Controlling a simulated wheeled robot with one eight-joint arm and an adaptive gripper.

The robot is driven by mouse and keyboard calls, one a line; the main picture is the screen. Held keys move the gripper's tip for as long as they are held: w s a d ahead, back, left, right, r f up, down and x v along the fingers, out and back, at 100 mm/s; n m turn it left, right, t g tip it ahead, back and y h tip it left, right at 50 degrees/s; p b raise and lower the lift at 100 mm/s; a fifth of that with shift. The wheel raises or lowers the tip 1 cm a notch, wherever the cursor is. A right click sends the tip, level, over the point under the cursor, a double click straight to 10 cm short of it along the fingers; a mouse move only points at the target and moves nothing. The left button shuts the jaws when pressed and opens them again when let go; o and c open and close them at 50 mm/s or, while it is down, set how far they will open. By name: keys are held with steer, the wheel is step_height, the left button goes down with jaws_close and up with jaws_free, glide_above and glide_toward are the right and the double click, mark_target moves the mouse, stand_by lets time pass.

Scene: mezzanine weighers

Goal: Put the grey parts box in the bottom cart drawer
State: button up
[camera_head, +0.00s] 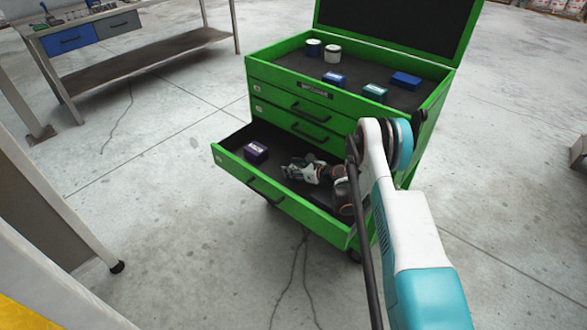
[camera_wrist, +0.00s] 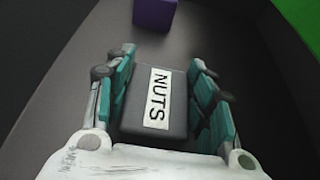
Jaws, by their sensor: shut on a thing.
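The grey parts box (camera_wrist: 178,103), with a white "NUTS" label, sits between the fingers of my gripper (camera_wrist: 160,65) in the wrist view. My gripper is shut on it. In the head view my gripper (camera_head: 293,171) is inside the open bottom drawer (camera_head: 284,205) of the green cart, low over its dark floor. The box is mostly hidden by the fingers there. I cannot tell whether it touches the drawer floor.
A purple box (camera_head: 255,151) lies in the drawer's left part, apart from my gripper; it also shows in the wrist view (camera_wrist: 155,14). The cart top (camera_head: 350,85) holds cans and small boxes. Drawer floor between purple box and gripper is clear. A workbench (camera_head: 130,72) stands back left.

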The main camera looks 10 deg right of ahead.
steer(key=o, duration=1.3)
steer(key=p+v, duration=0.4)
steer(key=v, duration=0.7)
steer(key=shift+s+d+r, duration=0.1)
steer(key=shift+s+d, duration=0.25)
steer(key=shift+s, duration=0.05)
